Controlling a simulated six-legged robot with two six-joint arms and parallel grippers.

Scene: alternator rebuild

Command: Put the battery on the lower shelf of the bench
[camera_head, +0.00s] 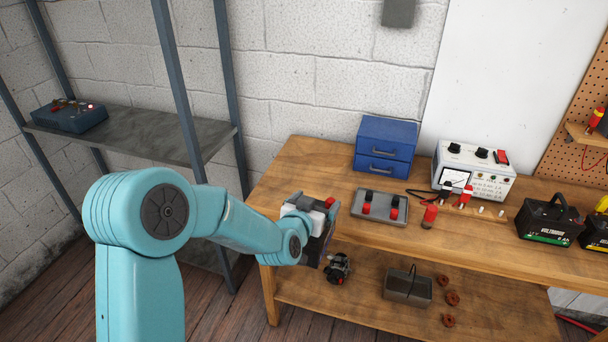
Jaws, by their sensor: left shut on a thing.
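My left gripper (318,222) is at the left end of the wooden bench (290,165), shut on a dark boxy thing (318,246) that is mostly hidden by the gripper. It may be a battery, with a red part near its top, but I cannot tell for sure. A black battery (548,222) with a handle and a green label stands on the bench top at the right. A second one (596,236) is cut by the picture's edge. The lower shelf (380,316) of the bench shows below the gripper. My right gripper is not in view.
On the lower shelf are a small dark machine part (338,269), a grey metal tray (408,288) and several copper-coloured rings (452,298). The bench top holds a blue drawer box (385,146), a terminal block (379,207) and a white meter (474,170). The shelf's front left is clear.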

